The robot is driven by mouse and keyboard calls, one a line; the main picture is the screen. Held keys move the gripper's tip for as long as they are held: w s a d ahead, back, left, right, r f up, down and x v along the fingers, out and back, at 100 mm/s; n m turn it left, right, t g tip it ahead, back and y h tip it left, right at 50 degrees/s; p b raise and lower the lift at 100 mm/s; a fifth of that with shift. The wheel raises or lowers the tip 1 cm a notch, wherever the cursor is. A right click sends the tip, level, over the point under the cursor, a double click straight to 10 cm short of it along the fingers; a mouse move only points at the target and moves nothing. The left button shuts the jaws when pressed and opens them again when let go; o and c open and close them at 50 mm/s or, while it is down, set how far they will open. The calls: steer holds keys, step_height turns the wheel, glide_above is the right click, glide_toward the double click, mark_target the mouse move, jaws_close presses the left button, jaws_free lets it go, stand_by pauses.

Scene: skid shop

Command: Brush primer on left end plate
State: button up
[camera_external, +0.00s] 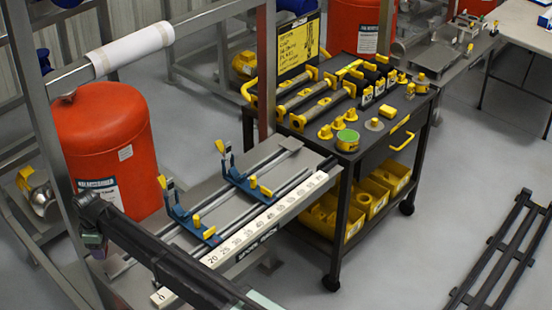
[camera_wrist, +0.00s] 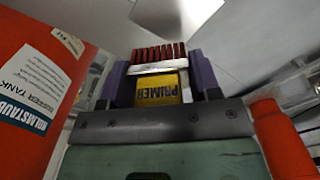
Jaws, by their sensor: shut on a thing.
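My gripper (camera_wrist: 162,84) is shut on the primer brush (camera_wrist: 157,91), which has a yellow body marked PRIMER. Its reddish bristles (camera_wrist: 158,53) point up in the wrist view, beyond a pale band, toward a grey metal surface (camera_wrist: 235,35) with a lighter patch (camera_wrist: 178,14). Whether the bristles touch that surface I cannot tell, nor whether it is the left end plate. In the external view, part of my gripper (camera_external: 93,240) shows beneath my dark arm, below the left red tank; the brush is hidden there.
The red tank (camera_external: 105,145) stands close by and shows at left in the wrist view (camera_wrist: 40,95). A ruled bench with blue clamps (camera_external: 190,215) lies right of my arm. A tool cart (camera_external: 340,150) stands beyond. A black frame (camera_external: 505,250) lies on the floor at right.

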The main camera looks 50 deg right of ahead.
step_height(320, 180, down, 3)
steer(key=shift+r+b, duration=0.1)
steer(key=shift+b, duration=0.95)
steer(key=s, duration=0.2)
steer(key=shift+s+a+r+p, duration=0.1)
steer(key=shift+s+r+p, duration=0.2)
steer(key=shift+s, duration=0.05)
steer(key=shift+s+a, duration=0.15)
steer(key=shift+s, duration=2.25)
steer(key=shift+w+d, duration=0.2)
steer(key=shift+d, duration=0.1)
steer(key=shift+w+d, duration=0.2)
steer(key=shift+w, duration=0.65)
steer(key=shift+w+d, duration=0.15)
steer(key=shift+w, duration=2.45)
steer(key=shift+w+d, duration=0.1)
steer(key=shift+s+d, duration=0.25)
steer(key=shift+s, duration=0.9)
steer(key=shift+s+a, duration=0.2)
steer(key=shift+s, duration=2.4)
step_height(320, 180, up, 7)
steer(key=p, duration=0.7)
steer(key=shift+r, duration=0.2)
